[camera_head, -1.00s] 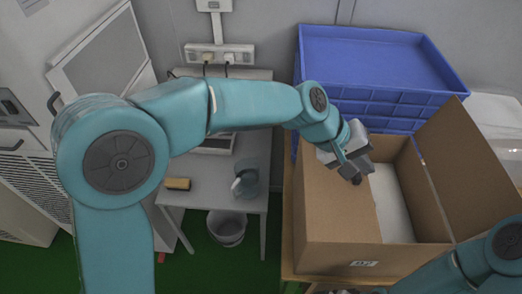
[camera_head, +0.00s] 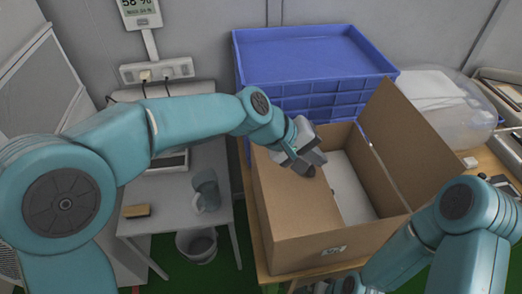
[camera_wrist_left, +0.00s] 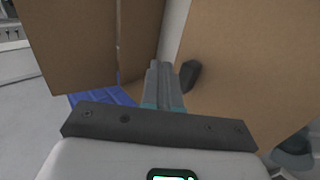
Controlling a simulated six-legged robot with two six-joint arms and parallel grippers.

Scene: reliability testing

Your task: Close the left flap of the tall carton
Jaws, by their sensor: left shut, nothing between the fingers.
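The tall brown carton (camera_head: 300,252) stands on a wooden table with its top partly open. Its left flap (camera_head: 285,205) lies slanted over the left part of the opening. Its right flap (camera_head: 412,150) stands up and leans outward. A white item (camera_head: 350,188) shows inside between them. My left gripper (camera_head: 308,170) is shut and empty, at the inner edge of the left flap near the back; contact is unclear. In the left wrist view its fingers (camera_wrist_left: 175,82) are between brown cardboard panels. My right gripper (camera_head: 347,285) is only partly seen at the bottom edge, near the carton's front.
Blue crates (camera_head: 315,62) stand right behind the carton. A clear plastic bag (camera_head: 450,100) lies to the right. A grey side table (camera_head: 180,190) with a glass jug (camera_head: 206,190) and a bin (camera_head: 197,245) are at the left. My right arm crosses the lower right.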

